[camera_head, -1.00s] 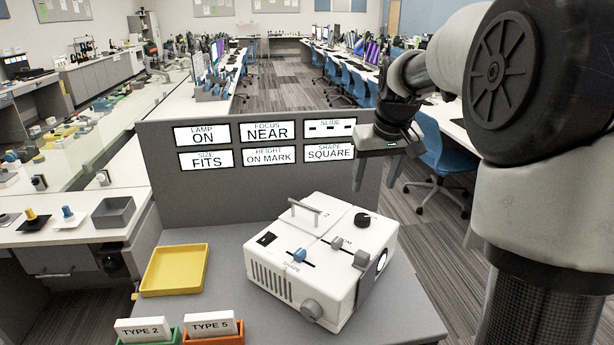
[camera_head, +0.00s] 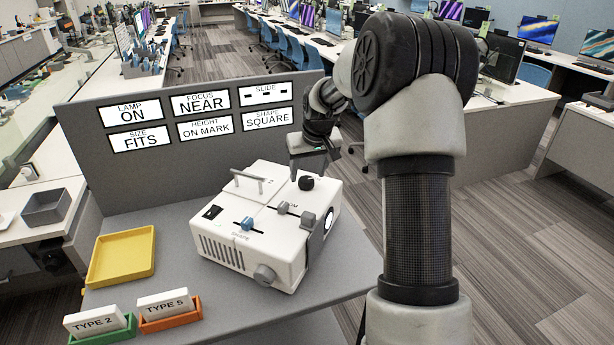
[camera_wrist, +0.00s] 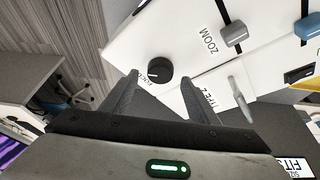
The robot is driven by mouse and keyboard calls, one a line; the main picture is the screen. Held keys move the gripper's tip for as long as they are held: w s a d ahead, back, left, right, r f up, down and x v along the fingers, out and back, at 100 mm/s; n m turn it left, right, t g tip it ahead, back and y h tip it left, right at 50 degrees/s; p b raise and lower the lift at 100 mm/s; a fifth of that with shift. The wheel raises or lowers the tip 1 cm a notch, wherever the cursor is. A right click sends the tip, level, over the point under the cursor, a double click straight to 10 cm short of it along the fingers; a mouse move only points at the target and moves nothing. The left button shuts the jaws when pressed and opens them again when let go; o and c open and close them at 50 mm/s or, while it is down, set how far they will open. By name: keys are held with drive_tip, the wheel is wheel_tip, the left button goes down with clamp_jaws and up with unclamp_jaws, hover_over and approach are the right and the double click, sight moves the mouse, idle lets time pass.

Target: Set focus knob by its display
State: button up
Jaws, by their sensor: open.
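The white projector (camera_head: 270,225) stands on the grey table. Its black round focus knob (camera_head: 306,183) is on top near the far right corner; it also shows in the wrist view (camera_wrist: 159,68), with a pale pointer line and a partly hidden label beside it. The focus display (camera_head: 201,102) on the grey panel reads NEAR. My gripper (camera_head: 297,172) is open just above and behind the knob in the head view. In the wrist view my gripper (camera_wrist: 160,82) has its two fingertips on either side of the knob, seemingly with gaps; whether they reach down to its height I cannot tell.
The grey panel (camera_head: 90,172) stands behind. A yellow tray (camera_head: 122,257) and TYPE 2 (camera_head: 96,321) and TYPE 5 (camera_head: 164,304) cards lie left.

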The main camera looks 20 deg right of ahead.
drive_tip(key=shift+x, duration=1.2)
drive_tip(key=c, duration=1.1)
